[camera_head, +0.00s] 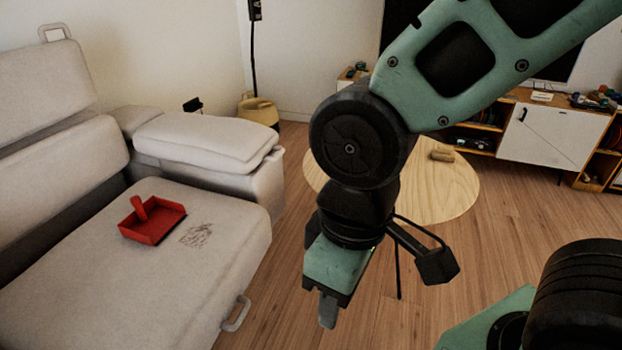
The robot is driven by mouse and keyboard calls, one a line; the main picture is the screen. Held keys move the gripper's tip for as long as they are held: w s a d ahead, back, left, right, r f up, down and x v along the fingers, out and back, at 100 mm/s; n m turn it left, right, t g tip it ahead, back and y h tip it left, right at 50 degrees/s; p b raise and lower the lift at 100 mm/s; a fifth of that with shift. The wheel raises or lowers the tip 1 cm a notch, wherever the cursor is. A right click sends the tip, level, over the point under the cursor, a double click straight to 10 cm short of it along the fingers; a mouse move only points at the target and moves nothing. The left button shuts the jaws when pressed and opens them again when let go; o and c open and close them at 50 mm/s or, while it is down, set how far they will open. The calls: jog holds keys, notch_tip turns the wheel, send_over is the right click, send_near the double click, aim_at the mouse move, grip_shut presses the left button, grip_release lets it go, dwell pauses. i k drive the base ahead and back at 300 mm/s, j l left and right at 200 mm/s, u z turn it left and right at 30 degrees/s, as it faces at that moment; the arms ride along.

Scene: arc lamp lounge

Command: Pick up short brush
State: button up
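A red dustpan (168,232) lies on the sofa seat at the left, with a red handle sticking up from it. A small tan, block-like object (442,155) lies on the round wooden table, partly beside my arm in the picture. It may be the short brush, but it is too small to tell. My gripper (328,310) points down in the middle foreground, apart from both. Only one finger shows clearly from this side, so its opening is hidden. Nothing is seen in it.
The pale sofa (250,222) fills the left, with a dark patch of crumbs or scribble (196,235) on its seat. The round table (455,190) stands behind my arm. A low cabinet (545,135) lines the back right. Wooden floor is clear between sofa and table.

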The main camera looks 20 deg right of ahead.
aim_at(443, 153)
jog(key=z, duration=1.3)
